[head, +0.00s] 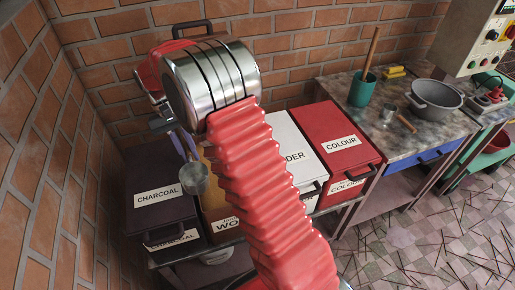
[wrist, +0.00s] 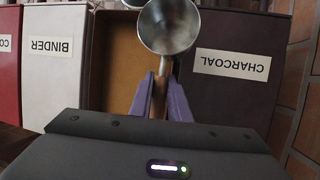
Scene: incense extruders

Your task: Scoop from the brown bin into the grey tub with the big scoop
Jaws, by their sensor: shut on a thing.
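My gripper (head: 183,145) has purple fingers shut on the wooden handle of the big scoop, whose metal cup (head: 195,178) hangs below them in the head view. In the wrist view the fingers (wrist: 160,98) grip the handle and the round cup (wrist: 168,28) looks empty. The brown bin (wrist: 120,60) is open there, with a bare brown inner wall; the cup overlaps its right side. In the head view my arm hides much of the brown bin (head: 212,203). The grey tub (head: 437,97), a two-handled pot, stands on the worktop at right.
The dark charcoal bin (head: 150,215) is left of the brown bin; the white binder bin (head: 300,150) and red colour bin (head: 335,135) are right. A smaller scoop (head: 391,112), green cup (head: 362,90) and yellow blocks (head: 394,72) sit on the worktop. Brick walls stand close behind and left.

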